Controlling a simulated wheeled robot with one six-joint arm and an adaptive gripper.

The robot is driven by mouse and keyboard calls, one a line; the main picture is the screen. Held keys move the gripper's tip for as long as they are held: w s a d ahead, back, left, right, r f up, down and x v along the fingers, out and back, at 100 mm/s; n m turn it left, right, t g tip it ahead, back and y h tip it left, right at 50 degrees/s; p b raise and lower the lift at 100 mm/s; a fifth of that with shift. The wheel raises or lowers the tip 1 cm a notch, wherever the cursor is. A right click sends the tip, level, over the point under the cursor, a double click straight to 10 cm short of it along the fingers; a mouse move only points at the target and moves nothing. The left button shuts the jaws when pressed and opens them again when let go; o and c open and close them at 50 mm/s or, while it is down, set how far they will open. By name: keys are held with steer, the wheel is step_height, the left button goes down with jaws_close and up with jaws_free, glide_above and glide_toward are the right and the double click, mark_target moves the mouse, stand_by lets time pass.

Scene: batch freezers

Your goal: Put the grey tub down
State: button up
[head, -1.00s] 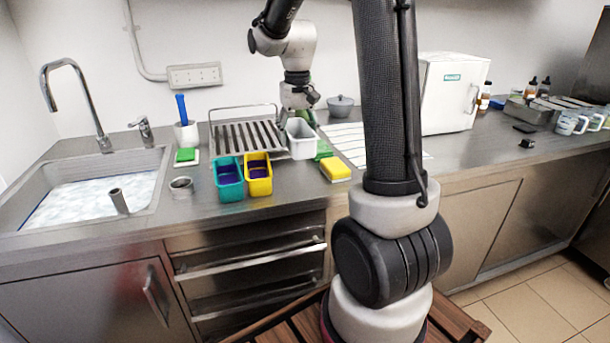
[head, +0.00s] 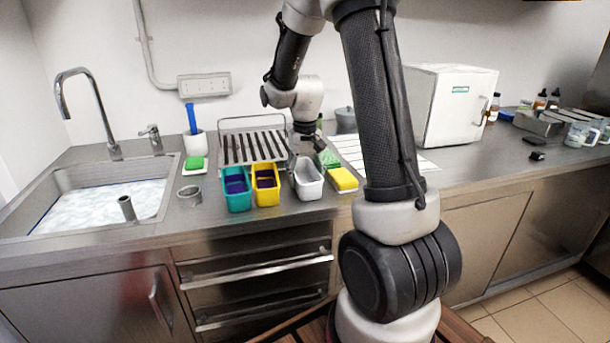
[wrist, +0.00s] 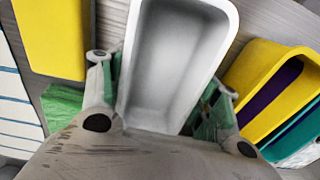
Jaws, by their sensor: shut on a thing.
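The grey tub (head: 308,188) is an empty, light grey, open-topped box at the counter's front, right of the yellow tub (head: 266,196). It looks upright. Whether its base touches the counter I cannot tell. My gripper (head: 297,158) is shut on its far end. In the wrist view the grey tub (wrist: 178,65) fills the middle, with green-padded fingers of my gripper (wrist: 160,100) on both sides of its near end. The tub's underside is hidden.
A teal tub (head: 237,203) stands left of the yellow one, both with dark purple contents. A slatted drying rack (head: 254,146) stands behind. The sink (head: 95,197) is at left.

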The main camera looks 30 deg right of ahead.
steer(key=o, duration=1)
steer(key=shift+r, duration=0.35)
steer(key=s+a+r, duration=0.1)
steer(key=s+r, duration=0.1)
steer(key=r, duration=0.5)
steer(key=s+r, duration=0.2)
steer(key=r, duration=0.6)
steer(key=s+a+n+t, duration=0.1)
steer(key=s, duration=0.5)
steer(key=s+a+r+n+t, duration=0.1)
steer(key=s+t, duration=0.1)
steer(key=s, duration=0.5)
steer(key=s+a+r+n+t, duration=0.1)
steer(key=s+a, duration=0.1)
steer(key=s, duration=0.4)
steer(key=shift+s, duration=0.25)
